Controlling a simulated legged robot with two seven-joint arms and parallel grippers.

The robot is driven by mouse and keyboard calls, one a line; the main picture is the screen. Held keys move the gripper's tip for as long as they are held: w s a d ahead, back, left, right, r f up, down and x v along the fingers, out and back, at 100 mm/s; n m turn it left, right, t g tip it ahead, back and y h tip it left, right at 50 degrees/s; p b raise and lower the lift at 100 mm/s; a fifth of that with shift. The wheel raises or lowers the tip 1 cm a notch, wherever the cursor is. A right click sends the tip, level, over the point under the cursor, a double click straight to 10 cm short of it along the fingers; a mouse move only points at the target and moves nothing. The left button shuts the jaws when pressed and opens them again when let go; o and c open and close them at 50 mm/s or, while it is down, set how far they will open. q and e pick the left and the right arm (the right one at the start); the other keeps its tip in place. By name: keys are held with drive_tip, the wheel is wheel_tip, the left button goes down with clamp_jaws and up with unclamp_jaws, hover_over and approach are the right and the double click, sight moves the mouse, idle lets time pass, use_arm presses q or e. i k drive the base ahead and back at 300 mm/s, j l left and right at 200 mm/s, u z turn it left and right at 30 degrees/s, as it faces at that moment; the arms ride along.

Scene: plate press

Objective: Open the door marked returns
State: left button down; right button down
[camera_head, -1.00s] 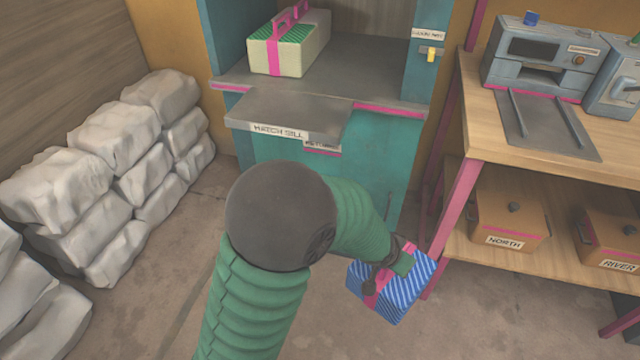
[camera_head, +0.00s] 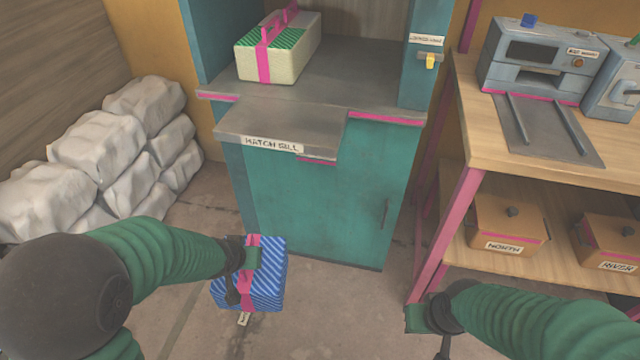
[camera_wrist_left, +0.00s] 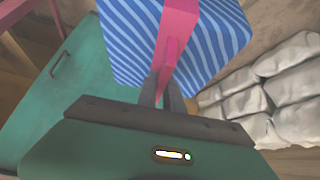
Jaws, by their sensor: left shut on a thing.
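The teal door (camera_head: 315,215) sits below the grey hatch sill. It looks closed, with a thin upright handle (camera_head: 384,213) near its right edge. Its name plate is mostly hidden under the sill; only a pink strip shows. My left gripper (camera_head: 240,262) is shut on the pink strap of a blue striped parcel (camera_head: 270,285), holding it in front of the cabinet's lower left. The left wrist view shows the parcel (camera_wrist_left: 215,40), the strap between the fingers (camera_wrist_left: 165,92), and the door handle (camera_wrist_left: 60,63). My right gripper (camera_head: 430,318) is low, right of the door and apart from the handle; its jaw opening is unclear.
The hatch sill (camera_head: 290,130) juts out above the door. A green and cream parcel (camera_head: 300,60) stands on the counter. A wooden bench (camera_head: 455,130) with machines and boxes stands right. White sacks (camera_head: 100,145) are stacked left.

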sight(346, 207)
drive_tip(key=i+u, duration=0.15)
drive_tip(key=i, duration=0.65)
drive_tip(key=l+u, duration=0.55)
